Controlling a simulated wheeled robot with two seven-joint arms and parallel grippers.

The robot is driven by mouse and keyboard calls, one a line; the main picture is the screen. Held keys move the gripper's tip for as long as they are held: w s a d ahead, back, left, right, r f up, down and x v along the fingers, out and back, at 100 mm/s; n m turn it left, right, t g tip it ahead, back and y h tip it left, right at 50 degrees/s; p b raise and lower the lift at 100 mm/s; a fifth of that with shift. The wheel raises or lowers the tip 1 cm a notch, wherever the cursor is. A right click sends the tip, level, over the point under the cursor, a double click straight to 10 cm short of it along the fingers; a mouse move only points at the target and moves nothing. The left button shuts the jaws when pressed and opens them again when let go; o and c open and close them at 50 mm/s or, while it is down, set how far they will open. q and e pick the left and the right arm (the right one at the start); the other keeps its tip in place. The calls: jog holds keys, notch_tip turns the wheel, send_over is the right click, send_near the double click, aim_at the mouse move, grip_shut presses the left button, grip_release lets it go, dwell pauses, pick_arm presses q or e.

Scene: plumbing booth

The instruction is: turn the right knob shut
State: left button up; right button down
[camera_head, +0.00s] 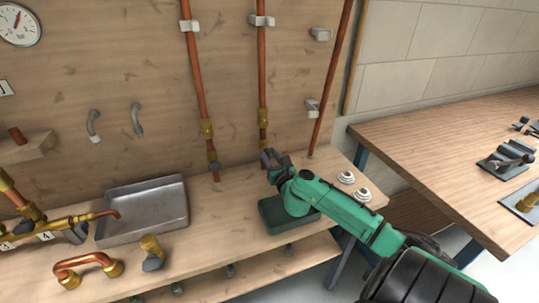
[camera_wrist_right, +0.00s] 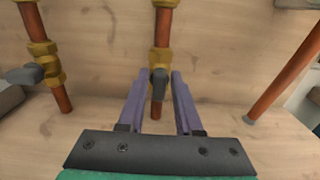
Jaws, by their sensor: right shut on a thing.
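The right knob (camera_wrist_right: 158,82) is a dark grey handle on the brass valve of the middle copper pipe (camera_wrist_right: 162,28). In the right wrist view the handle hangs along the pipe, between my purple fingers. My right gripper (camera_head: 269,158) reaches this valve from the front in the head view and is shut on the knob, which it largely hides there. The other knob (camera_wrist_right: 26,75) sits on the left pipe's brass valve and points sideways. My left gripper is not in view.
A metal tray (camera_head: 142,212), a short copper fitting (camera_head: 87,262) and white round parts (camera_head: 347,178) lie on the bench. A third pipe (camera_head: 329,80) runs to the right of the gripper. A green block (camera_head: 278,214) sits beneath my right arm.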

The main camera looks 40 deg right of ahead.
jog(key=m+p, duration=0.1)
jog(key=p, duration=0.1)
jog(key=m+p, duration=0.1)
jog(key=p, duration=0.1)
jog(key=m+p, duration=0.1)
jog(key=p, duration=0.1)
jog(key=shift+d+r+m, duration=0.1)
jog(key=shift+r+m, duration=0.15)
jog(key=shift+m, duration=0.05)
jog(key=shift+s+m+p, duration=0.15)
jog(key=shift+m+p, duration=0.55)
jog(key=shift+m, duration=0.2)
jog(key=m+p, duration=0.1)
jog(key=m, duration=0.1)
jog(key=m+p, duration=0.1)
jog(key=m, duration=0.1)
jog(key=m+p, duration=0.1)
jog(key=m, duration=0.1)
jog(key=shift+d+f, duration=0.2)
jog(key=shift+d, duration=0.1)
jog(key=shift+d+f+m+p, duration=0.15)
jog(key=shift+m+p, duration=0.5)
jog(key=shift+m, duration=0.9)
jog(key=shift+a+f+m+p, duration=0.1)
jog(key=shift+m+p, duration=0.5)
jog(key=shift+m, duration=0.95)
jog(key=shift+d, duration=0.1)
